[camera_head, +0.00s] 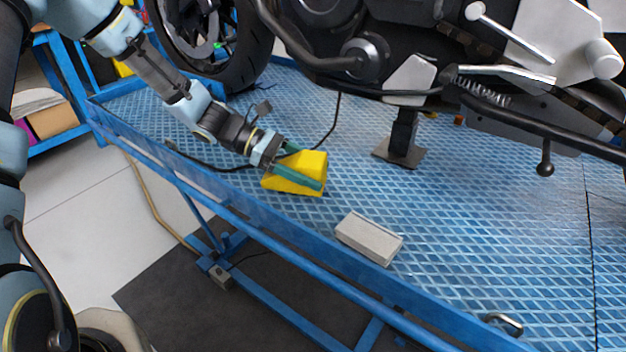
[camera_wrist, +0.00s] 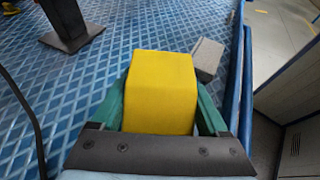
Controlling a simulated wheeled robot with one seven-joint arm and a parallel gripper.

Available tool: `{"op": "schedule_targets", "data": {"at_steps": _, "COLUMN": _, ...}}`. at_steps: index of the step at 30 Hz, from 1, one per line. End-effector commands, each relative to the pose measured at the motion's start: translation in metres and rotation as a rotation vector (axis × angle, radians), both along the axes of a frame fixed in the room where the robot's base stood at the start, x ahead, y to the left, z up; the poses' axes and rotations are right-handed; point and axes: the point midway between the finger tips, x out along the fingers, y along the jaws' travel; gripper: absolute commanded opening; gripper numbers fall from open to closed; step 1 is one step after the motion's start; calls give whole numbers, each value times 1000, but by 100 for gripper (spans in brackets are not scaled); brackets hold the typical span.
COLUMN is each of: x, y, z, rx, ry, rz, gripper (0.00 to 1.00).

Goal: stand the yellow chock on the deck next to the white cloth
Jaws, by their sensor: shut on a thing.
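The yellow chock (camera_head: 309,164) is between the green fingers of my gripper (camera_head: 305,170), which is shut on it. In the wrist view the chock (camera_wrist: 160,88) fills the space between both fingers. It is low over the blue deck (camera_head: 450,225); I cannot tell whether it touches the deck. A whitish-grey block-shaped thing (camera_head: 369,238), perhaps the folded white cloth, lies on the deck to the right of the chock, near the deck's front edge. It also shows in the wrist view (camera_wrist: 207,58), beyond the chock and to its right, apart from it.
A motorcycle (camera_head: 370,50) stands over the back of the deck, with its black stand foot (camera_head: 400,150) behind the chock. A blue rail (camera_head: 290,240) runs along the front edge. A black cable (camera_head: 215,167) lies left of the chock.

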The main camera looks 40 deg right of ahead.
Motion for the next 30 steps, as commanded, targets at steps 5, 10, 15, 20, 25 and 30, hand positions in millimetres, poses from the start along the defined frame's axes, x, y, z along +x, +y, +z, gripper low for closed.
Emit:
{"op": "schedule_targets", "data": {"at_steps": 5, "x": 0, "y": 0, "z": -24, "rx": 1, "ry": 2, "rz": 0, "gripper": 0}}
{"op": "schedule_targets", "data": {"at_steps": 10, "x": 0, "y": 0, "z": -27, "rx": -1, "ry": -1, "rz": 0, "gripper": 0}}
{"op": "schedule_targets", "data": {"at_steps": 15, "x": 0, "y": 0, "z": -29, "rx": -1, "ry": 1, "rz": 0, "gripper": 0}}
{"op": "schedule_targets", "data": {"at_steps": 20, "x": 0, "y": 0, "z": -30, "rx": 0, "ry": 0, "rz": 0, "gripper": 90}}
{"op": "schedule_targets", "data": {"at_steps": 25, "x": 0, "y": 0, "z": -30, "rx": 0, "ry": 0, "rz": 0, "gripper": 100}}
{"op": "schedule_targets", "data": {"at_steps": 30, "x": 0, "y": 0, "z": -29, "rx": 1, "ry": -1, "rz": 0, "gripper": 100}}
